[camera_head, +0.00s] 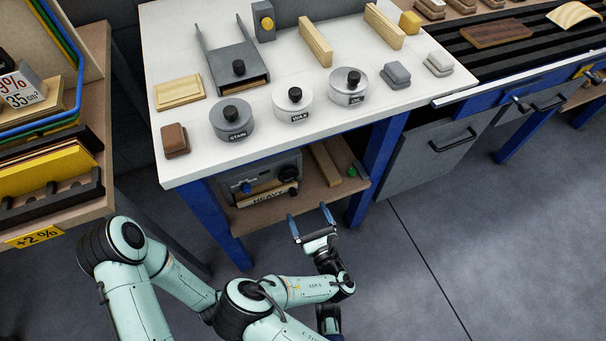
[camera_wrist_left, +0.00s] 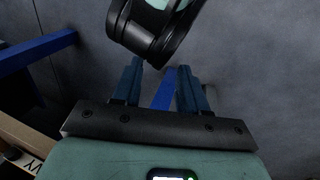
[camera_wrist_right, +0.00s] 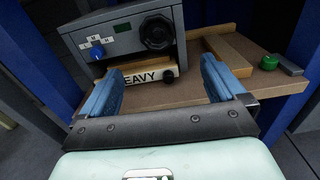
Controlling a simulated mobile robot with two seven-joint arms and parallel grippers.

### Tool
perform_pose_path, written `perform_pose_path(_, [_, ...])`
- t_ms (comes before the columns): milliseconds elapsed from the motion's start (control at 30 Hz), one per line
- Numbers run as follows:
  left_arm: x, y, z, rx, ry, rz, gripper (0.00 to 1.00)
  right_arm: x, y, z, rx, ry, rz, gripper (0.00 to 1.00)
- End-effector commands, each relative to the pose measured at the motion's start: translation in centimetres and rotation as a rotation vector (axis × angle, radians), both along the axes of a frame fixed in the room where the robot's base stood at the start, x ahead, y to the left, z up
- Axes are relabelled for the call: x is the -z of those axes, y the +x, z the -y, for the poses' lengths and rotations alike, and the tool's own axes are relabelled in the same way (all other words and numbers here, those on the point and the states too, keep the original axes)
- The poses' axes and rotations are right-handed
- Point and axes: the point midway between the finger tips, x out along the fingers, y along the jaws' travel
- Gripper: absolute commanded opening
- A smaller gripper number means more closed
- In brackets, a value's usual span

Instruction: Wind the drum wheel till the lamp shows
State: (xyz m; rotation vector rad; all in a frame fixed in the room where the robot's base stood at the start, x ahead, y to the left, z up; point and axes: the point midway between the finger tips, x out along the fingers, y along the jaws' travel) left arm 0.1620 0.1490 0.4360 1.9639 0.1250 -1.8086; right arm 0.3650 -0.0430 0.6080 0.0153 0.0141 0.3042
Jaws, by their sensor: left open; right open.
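A grey control box (camera_wrist_right: 125,42) sits on the shelf under the white bench, and it also shows in the head view (camera_head: 262,176). My left gripper (camera_wrist_left: 158,84) is open and empty over the floor in the left wrist view.
A block marked HEAVY (camera_wrist_right: 150,78) lies below the box front. A wooden strip (camera_wrist_right: 228,53) and a green knob (camera_wrist_right: 269,62) are right of it on the shelf (camera_wrist_right: 180,95). Blue bench legs (camera_head: 378,160) flank the opening. An arm link of mine is close to my left gripper.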

Motion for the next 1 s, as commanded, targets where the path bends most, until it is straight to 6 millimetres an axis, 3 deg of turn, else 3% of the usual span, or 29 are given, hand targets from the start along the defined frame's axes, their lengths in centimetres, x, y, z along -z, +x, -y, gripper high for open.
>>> perform_pose_path(167, [0.2, 0.3, -0.2, -0.004, 0.004, 0.010, 0.43, -0.4, 1.5, -0.9, -0.013, -0.013, 0.023, 0.97])
perform_pose_path(700, [2.3, 3.1, -1.6, -0.034, 0.040, 0.081, 0.43, -0.2, 11.2, -4.0, -0.011, -0.011, 0.016, 0.97])
perform_pose_path(1000, [2.5, 3.6, -1.8, -0.039, 0.046, 0.094, 0.43, -0.3, 12.7, -4.4, -0.010, -0.014, 0.015, 0.97])
